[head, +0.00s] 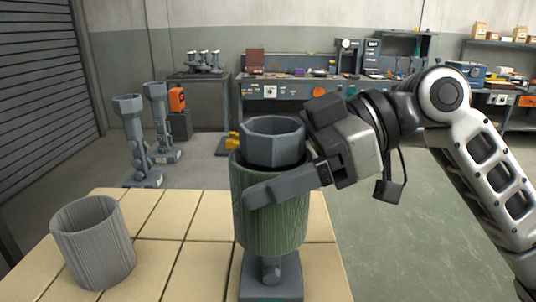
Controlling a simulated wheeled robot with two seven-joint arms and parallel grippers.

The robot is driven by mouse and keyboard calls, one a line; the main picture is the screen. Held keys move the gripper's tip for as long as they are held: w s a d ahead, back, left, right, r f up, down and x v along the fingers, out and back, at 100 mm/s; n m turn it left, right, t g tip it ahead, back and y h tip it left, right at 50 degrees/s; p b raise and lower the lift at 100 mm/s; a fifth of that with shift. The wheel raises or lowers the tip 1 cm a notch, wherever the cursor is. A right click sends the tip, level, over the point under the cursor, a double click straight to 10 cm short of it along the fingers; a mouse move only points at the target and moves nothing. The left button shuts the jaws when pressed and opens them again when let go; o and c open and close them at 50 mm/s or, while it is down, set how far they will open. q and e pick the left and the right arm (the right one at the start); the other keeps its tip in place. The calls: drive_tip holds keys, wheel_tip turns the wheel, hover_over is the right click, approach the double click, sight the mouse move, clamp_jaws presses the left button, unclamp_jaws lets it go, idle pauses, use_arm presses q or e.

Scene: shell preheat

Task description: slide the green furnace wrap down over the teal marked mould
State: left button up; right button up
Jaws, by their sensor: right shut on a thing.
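The green furnace wrap (272,228) is an open ribbed sleeve in the middle of the head view. It is around a grey many-sided mould, whose rim (272,126) stands out above the wrap's top edge. The mould's grey foot (271,278) shows below the wrap. No teal mark shows on the parts of this mould that I see. My right gripper (268,178) comes in from the right and is shut on the wrap. One finger lies across its near side; the far finger is mostly hidden. My left gripper is not in view.
A grey ribbed sleeve (93,243) stands on the tiled tabletop (188,225) at the left. Two more grey moulds (130,135) (158,118) stand behind at the left. A workbench (300,90) runs along the back. The tiles between the grey sleeve and the wrap are clear.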

sight(269, 218)
drive_tip(key=shift+f+b, duration=1.95)
drive_tip(key=shift+f, duration=1.65)
drive_tip(key=shift+d, duration=0.1)
drive_tip(key=o, duration=1)
drive_tip(key=v, duration=1.6)
drive_tip(key=shift+r, duration=0.1)
